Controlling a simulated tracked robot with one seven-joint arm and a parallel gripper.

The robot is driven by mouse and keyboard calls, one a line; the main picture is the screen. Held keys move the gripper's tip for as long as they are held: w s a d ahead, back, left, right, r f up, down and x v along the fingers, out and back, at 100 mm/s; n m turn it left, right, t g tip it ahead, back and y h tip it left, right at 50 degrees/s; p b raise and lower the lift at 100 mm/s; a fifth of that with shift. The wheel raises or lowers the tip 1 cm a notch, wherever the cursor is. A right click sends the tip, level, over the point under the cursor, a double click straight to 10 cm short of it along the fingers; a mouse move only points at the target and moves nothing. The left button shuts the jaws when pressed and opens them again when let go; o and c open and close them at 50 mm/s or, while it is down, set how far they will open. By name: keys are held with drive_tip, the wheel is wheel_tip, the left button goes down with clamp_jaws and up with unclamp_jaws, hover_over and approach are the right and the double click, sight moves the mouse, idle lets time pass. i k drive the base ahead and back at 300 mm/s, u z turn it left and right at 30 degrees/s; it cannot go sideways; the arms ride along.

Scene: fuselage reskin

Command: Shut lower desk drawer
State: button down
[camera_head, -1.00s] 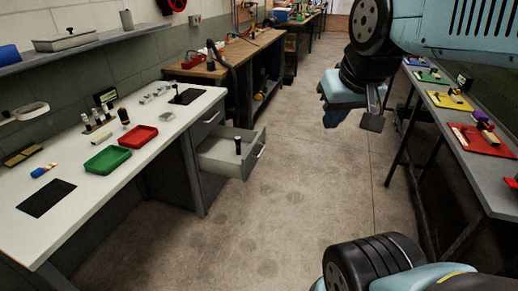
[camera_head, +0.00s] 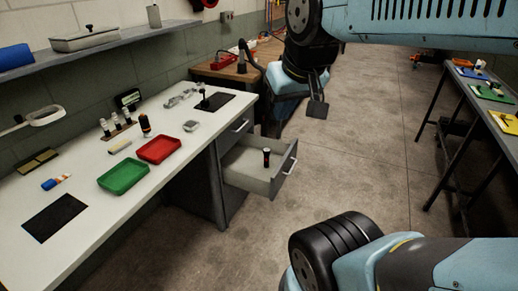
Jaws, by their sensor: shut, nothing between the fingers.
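My gripper (camera_head: 318,108) hangs from the blue arm at upper centre, above and to the right of the drawer in the picture. It is shut and empty, apart from the drawer. The arm hides part of the wooden bench behind.
The white desk (camera_head: 84,211) carries a green tray (camera_head: 123,175), a red tray (camera_head: 158,149) and small tools. A wooden bench (camera_head: 228,72) stands behind it. A grey table (camera_head: 505,137) with coloured trays is at right. The concrete floor (camera_head: 373,165) between is clear.

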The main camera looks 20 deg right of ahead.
sight(242, 167)
drive_tip(key=z, duration=0.05)
drive_tip(key=i, duration=1)
drive_tip(key=z, duration=0.4)
